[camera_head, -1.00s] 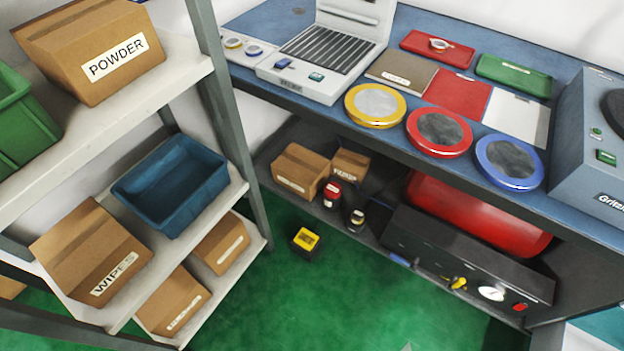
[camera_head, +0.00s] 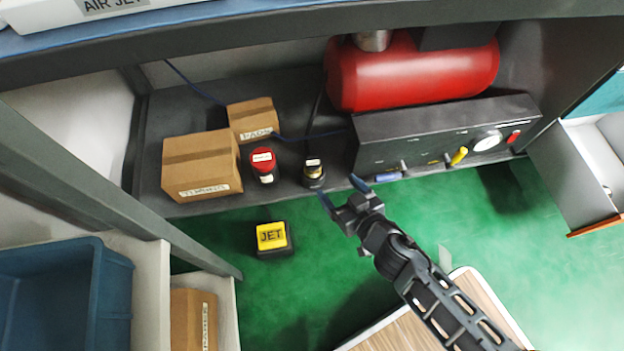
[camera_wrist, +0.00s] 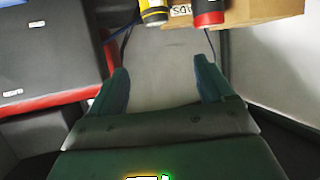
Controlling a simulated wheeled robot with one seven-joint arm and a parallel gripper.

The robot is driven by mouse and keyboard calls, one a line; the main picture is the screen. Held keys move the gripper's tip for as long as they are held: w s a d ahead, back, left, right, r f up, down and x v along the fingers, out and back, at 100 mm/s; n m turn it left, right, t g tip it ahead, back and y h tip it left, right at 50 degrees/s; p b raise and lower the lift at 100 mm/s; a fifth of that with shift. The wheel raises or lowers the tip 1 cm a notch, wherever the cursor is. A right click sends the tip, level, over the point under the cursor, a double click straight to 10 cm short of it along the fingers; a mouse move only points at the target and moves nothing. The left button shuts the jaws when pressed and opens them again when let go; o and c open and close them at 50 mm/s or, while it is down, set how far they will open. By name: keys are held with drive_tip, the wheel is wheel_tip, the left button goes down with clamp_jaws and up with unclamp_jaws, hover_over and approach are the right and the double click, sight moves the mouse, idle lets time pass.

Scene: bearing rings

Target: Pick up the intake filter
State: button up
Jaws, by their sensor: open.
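Two small canisters stand on the lower shelf; I cannot read which one is the intake filter. One is black with a yellow band and pale label (camera_head: 313,174); it also shows at the top of the wrist view (camera_wrist: 153,12). The other has a red top and a dark body (camera_head: 264,165); it also shows in the wrist view (camera_wrist: 208,14). My gripper (camera_head: 342,191) is open and empty, close to the shelf's front edge, just right of the yellow-banded canister. In the wrist view, both canisters lie beyond the spread fingers (camera_wrist: 163,78).
Cardboard boxes (camera_head: 201,166) (camera_head: 253,119) stand left of and behind the canisters. A black control panel (camera_head: 445,130) and red tank (camera_head: 412,75) fill the shelf's right. A blue cable crosses behind the canisters. A yellow-topped JET block (camera_head: 271,237) sits on the green floor.

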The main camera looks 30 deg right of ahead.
drive_tip(key=b, duration=0.4)
approach(310, 159)
drive_tip(key=shift+h, duration=0.3)
drive_tip(key=w+f, duration=0.3)
drive_tip(key=w, duration=0.1)
drive_tip(key=shift+f, duration=0.25)
drive_tip(key=shift+r+b+x, duration=0.1)
drive_tip(key=shift+b+x, duration=0.2)
drive_tip(key=shift+x, duration=1.2)
drive_tip(key=shift+r+b+x, duration=0.15)
drive_tip(key=shift+b+x, duration=0.15)
drive_tip(key=shift+x, duration=1.25)
drive_tip(key=shift+w, duration=0.1)
drive_tip(key=c, duration=1.1)
wheel_tip(310, 159, up, 10)
drive_tip(key=p, duration=0.9)
